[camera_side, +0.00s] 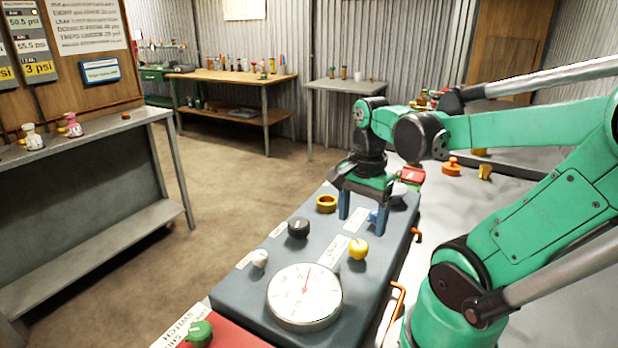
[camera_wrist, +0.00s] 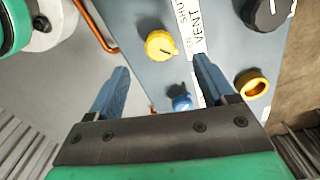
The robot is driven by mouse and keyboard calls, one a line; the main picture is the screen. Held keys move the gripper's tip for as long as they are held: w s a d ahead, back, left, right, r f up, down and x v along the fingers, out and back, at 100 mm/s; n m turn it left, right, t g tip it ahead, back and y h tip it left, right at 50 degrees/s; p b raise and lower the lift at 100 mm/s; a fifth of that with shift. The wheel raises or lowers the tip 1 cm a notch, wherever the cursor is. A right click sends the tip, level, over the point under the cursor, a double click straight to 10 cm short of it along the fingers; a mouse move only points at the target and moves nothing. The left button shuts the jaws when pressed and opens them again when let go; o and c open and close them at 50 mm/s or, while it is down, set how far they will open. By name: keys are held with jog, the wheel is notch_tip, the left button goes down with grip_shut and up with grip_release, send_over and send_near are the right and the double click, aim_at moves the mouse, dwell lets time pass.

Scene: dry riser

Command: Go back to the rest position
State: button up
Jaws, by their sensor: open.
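My gripper (camera_side: 360,208) is open and empty, pointing down over the far part of a grey panel (camera_side: 237,295). Its two blue fingers also show spread apart in the wrist view (camera_wrist: 160,85). A small blue knob (camera_wrist: 181,102) sits below and between the fingers, nearer the right one; in the side view it is partly hidden behind a finger. A yellow knob (camera_side: 358,248) is on the panel in front of the gripper. A brass ring (camera_side: 326,203) is to the left of the fingers. I see no contact with any knob.
The panel also bears a black knob (camera_side: 298,228), a white knob (camera_side: 259,258) and a round gauge (camera_side: 304,295). A green knob (camera_side: 199,334) is on a red panel in front. Orange handles (camera_side: 397,297) line the right edge. A shelf (camera_side: 90,135) stands left, with open floor between.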

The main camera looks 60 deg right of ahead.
jog(key=shift+r, duration=0.15)
jog(key=w+a+n+t, duration=0.1)
jog(key=n, duration=0.2)
jog(key=w+a+n+t, duration=0.1)
jog(key=w+a+n, duration=0.1)
jog(key=n, duration=0.1)
jog(key=w+a+n+t+h, duration=0.1)
jog(key=w+n, duration=0.1)
jog(key=n, duration=0.1)
jog(key=shift+w+a+r, duration=0.1)
jog(key=shift+w+a, duration=0.15)
jog(key=shift+a, duration=0.15)
jog(key=w+a+r+n+t+y, duration=0.1)
jog(key=w+a+n+t, duration=0.3)
jog(key=a+n, duration=0.3)
jog(key=n, duration=0.4)
jog(key=shift+a+r, duration=0.15)
jog(key=shift+r, duration=0.15)
jog(key=shift+w, duration=0.1)
